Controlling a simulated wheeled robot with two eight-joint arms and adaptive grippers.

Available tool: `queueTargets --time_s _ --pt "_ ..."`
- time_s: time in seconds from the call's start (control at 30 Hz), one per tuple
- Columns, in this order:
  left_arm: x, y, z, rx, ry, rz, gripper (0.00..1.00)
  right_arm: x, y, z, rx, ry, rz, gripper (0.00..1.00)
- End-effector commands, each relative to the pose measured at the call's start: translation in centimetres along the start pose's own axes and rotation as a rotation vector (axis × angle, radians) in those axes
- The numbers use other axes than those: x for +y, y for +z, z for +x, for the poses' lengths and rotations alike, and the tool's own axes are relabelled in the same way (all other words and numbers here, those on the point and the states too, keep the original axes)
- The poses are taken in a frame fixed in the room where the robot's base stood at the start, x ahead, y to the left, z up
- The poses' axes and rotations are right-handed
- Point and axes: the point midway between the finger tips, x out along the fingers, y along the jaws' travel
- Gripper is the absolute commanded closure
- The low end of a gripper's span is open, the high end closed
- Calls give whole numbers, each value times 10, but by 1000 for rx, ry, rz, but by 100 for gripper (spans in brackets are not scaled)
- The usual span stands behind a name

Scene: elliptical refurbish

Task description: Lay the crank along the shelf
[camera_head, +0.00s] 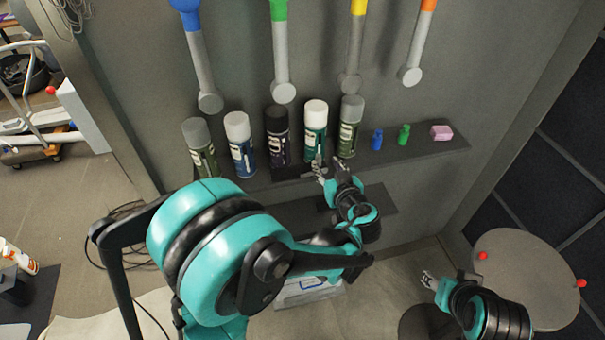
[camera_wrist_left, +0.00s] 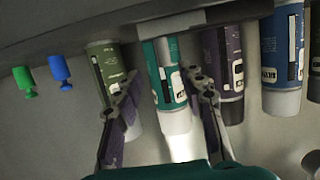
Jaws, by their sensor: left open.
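Several grey cranks hang on the wall, with a blue (camera_head: 203,60), a green (camera_head: 281,50), a yellow (camera_head: 353,45) and an orange (camera_head: 417,45) handle. The dark shelf (camera_head: 405,152) runs below them and holds a row of spray cans. My left gripper (camera_head: 331,170) is open and empty at the shelf's front edge, by the teal can with a white cap (camera_head: 315,125). In the left wrist view that can (camera_wrist_left: 165,75) appears between the parted fingers (camera_wrist_left: 163,112); contact cannot be told. My right gripper (camera_head: 431,281) is low at the right, away from the shelf; its fingers are too small to judge.
More cans stand beside the teal one, including a purple (camera_head: 277,135) and an olive one (camera_head: 349,128). Blue (camera_head: 377,139) and green (camera_head: 404,134) small pieces and a pink block (camera_head: 441,132) sit farther right. A round table (camera_head: 530,275) stands at the lower right.

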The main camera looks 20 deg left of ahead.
Motion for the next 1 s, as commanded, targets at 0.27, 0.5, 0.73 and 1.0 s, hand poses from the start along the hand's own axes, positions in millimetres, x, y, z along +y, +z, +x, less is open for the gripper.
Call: queueTargets --time_s 0.27,0.5,0.73,1.0 --pt "-6 -2 41 -2 -1 -1 60 0 6 7 0 0 0 54" --pt "-5 -3 47 -2 1 1 60 0 6 7 0 0 0 54" --pt "-6 -3 46 -2 1 1 100 0 6 7 0 0 0 54" --pt "-6 -3 46 -1 1 3 100 0 6 7 0 0 0 54"
